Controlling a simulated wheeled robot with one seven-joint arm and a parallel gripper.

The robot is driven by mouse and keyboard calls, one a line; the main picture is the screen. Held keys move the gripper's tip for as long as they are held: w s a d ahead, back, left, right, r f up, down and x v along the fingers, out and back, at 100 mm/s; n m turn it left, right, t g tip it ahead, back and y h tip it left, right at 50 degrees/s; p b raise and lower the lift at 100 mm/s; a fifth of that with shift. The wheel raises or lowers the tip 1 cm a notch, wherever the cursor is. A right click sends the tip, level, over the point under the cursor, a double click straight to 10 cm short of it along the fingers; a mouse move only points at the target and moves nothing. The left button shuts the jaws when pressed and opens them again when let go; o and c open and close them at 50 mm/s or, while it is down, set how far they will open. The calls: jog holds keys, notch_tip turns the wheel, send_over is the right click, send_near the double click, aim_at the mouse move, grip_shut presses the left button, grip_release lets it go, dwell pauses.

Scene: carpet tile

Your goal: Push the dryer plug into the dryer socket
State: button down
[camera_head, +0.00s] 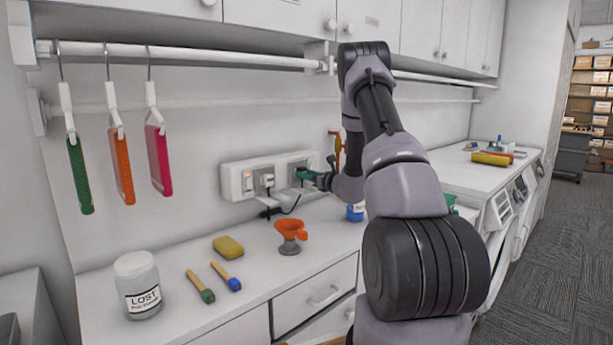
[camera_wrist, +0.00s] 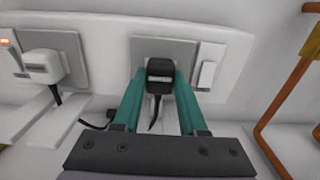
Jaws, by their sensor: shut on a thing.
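The black plug (camera_wrist: 160,72), which I take to be the dryer plug, is between the teal fingers of my gripper (camera_wrist: 161,86) in the wrist view. The fingers are shut on its two sides, and its dark cord hangs below. The plug is in front of the right grey socket plate (camera_wrist: 187,52) and hides the socket holes. I cannot tell how deep it sits or whether it touches the plate. In the head view my gripper (camera_head: 309,175) is at the right part of the white socket panel (camera_head: 232,187); the plug is not clear there.
A white plug (camera_wrist: 45,65) sits at the left plate, with a switch (camera_wrist: 206,75) right of mine. An orange-brown bent pipe or hook (camera_wrist: 268,110) stands at the right. The counter holds an orange funnel (camera_head: 291,231), a yellow sponge (camera_head: 228,246), two brushes and a jar (camera_head: 138,285).

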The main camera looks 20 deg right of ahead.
jog(key=shift+w+a, duration=0.1)
jog(key=shift+w, duration=0.1)
jog(key=shift+c, duration=1.9)
grip_release()
jog(key=shift+s, duration=0.1)
jog(key=v, duration=1)
jog(key=shift+s, duration=0.25)
